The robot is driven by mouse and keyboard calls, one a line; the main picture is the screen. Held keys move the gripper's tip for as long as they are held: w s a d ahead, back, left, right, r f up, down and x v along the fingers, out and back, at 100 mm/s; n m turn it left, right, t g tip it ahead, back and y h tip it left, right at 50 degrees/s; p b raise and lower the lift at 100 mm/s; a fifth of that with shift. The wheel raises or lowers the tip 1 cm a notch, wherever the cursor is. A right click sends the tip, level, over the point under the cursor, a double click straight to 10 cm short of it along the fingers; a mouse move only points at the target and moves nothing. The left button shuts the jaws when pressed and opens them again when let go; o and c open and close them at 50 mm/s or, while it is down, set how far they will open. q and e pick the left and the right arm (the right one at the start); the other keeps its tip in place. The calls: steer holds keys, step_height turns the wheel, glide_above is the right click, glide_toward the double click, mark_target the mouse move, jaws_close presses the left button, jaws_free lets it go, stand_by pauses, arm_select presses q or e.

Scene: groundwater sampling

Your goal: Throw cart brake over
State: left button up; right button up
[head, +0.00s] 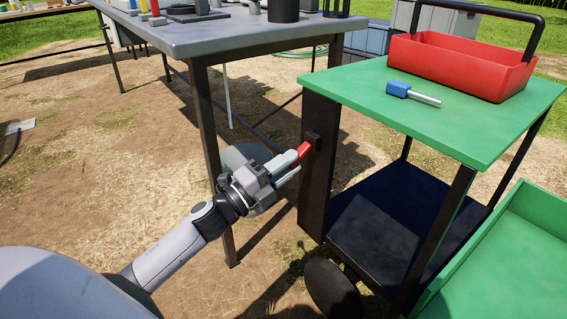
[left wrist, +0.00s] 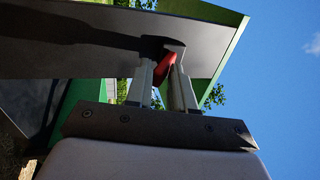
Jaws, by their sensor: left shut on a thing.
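The cart (head: 445,112) has a green top and a dark lower shelf. Its brake lever (head: 304,149) has a red handle and sits on a dark upright panel (head: 318,180) at the cart's left side. My left gripper (head: 292,159) is shut on the red handle, which slopes up to the right toward its dark pivot. In the left wrist view the red handle (left wrist: 164,69) shows between the two fingers, partly hidden by them. My right gripper is not in view.
A red tool carrier (head: 460,66) and a blue-handled tool (head: 398,89) lie on the cart top. A grey table (head: 230,35) with several items stands behind my left gripper. A black wheel (head: 331,288) is below the panel. A green tray (head: 500,270) is at lower right.

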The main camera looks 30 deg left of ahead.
arm_select(q)
steer(key=shift+f, duration=0.25)
steer(key=shift+o, duration=0.4)
steer(key=b, duration=0.1)
steer(key=f+b, duration=0.1)
steer(key=shift+w+d+f+b, duration=0.15)
steer(key=shift+w+f+b, duration=0.15)
steer(key=shift+w, duration=0.05)
steer(key=shift+w+t+b, duration=0.15)
steer(key=shift+t+b, duration=0.15)
steer(key=shift+t, duration=0.2)
steer(key=shift+w+f, duration=0.1)
steer(key=shift+w, duration=0.1)
steer(key=shift+w+d+f+t, duration=0.1)
steer(key=shift+w+f+t, duration=0.05)
steer(key=shift+f+t, duration=0.25)
steer(key=o, duration=0.7)
steer(key=shift+w, duration=0.1)
steer(key=shift+c, duration=0.2)
steer(key=shift+d, duration=0.1)
